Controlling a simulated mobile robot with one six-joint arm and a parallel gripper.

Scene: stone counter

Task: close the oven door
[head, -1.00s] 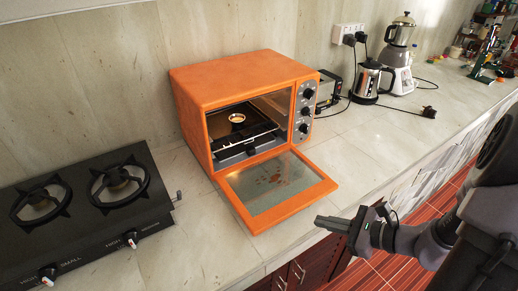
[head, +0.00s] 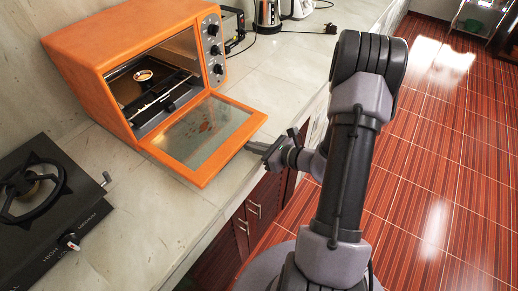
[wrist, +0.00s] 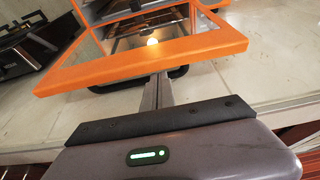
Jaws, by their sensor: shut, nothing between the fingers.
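The orange oven (head: 130,60) stands on the stone counter against the wall. Its door (head: 205,137) is open, folded down about level in front of the oven, with an orange frame and a glass pane. In the wrist view, the near edge of the door (wrist: 150,62) lies just ahead of my gripper, with a dark handle under it. My gripper (head: 250,147) is shut and empty beside the door's front right edge, its tips close to or under that edge; I cannot tell whether they touch it. It also shows in the wrist view (wrist: 158,90).
A black gas stove (head: 45,205) stands on the counter left of the oven. A kettle (head: 267,14) and a cable lie beyond the oven. The counter edge drops to cabinets (head: 250,212) and a red tiled floor (head: 440,160).

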